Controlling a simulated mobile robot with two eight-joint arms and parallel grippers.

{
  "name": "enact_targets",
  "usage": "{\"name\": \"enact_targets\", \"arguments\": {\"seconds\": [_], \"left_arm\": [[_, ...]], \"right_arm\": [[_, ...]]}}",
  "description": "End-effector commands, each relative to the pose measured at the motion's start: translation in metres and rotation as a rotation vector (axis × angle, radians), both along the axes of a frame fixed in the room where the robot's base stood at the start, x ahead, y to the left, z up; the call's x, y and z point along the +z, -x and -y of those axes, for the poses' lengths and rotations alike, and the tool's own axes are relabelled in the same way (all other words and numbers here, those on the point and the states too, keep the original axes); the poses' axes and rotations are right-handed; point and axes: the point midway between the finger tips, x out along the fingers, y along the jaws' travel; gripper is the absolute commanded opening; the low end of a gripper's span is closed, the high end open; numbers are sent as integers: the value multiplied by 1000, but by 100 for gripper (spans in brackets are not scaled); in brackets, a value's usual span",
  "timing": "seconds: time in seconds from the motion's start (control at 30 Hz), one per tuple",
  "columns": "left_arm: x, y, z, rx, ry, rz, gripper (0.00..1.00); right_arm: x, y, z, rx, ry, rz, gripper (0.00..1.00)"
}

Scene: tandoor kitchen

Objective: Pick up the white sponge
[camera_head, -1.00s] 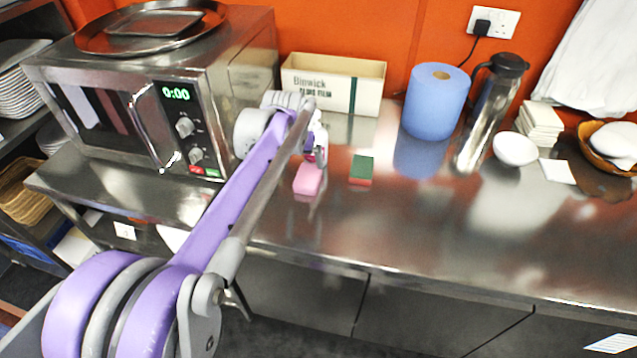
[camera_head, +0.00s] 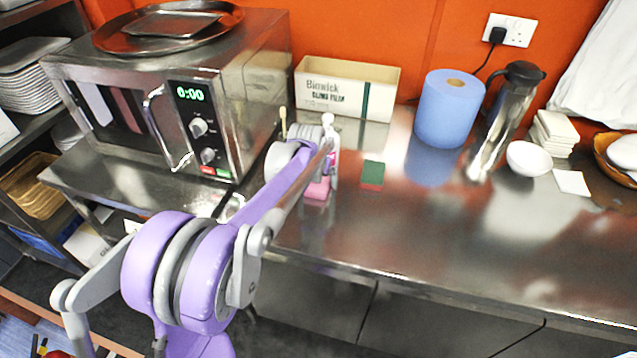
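My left arm reaches in from the lower left, and its gripper (camera_head: 328,168) is over the steel counter in front of the cling film box. The wrist hides most of the gripper, so I cannot tell if it is open or shut or holds anything. I cannot make out a white sponge; one may be hidden behind my wrist. My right gripper is not in view.
A microwave (camera_head: 215,95) stands left of my wrist. The cling film box (camera_head: 345,88) is behind it. A blue paper roll (camera_head: 449,108), a steel flask (camera_head: 505,115) and a white bowl (camera_head: 528,158) stand to the right. The counter's front right (camera_head: 480,240) is clear.

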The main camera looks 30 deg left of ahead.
Motion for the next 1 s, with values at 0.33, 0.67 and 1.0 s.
{"name": "enact_targets", "arguments": {"seconds": [0.33,0.67,1.0], "left_arm": [[-2,0,0,0,0,0,100],[-5,0,0,0,0,0,100],[-5,0,0,0,0,0,66]], "right_arm": [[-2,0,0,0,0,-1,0],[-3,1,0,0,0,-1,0],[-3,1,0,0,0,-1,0]]}}
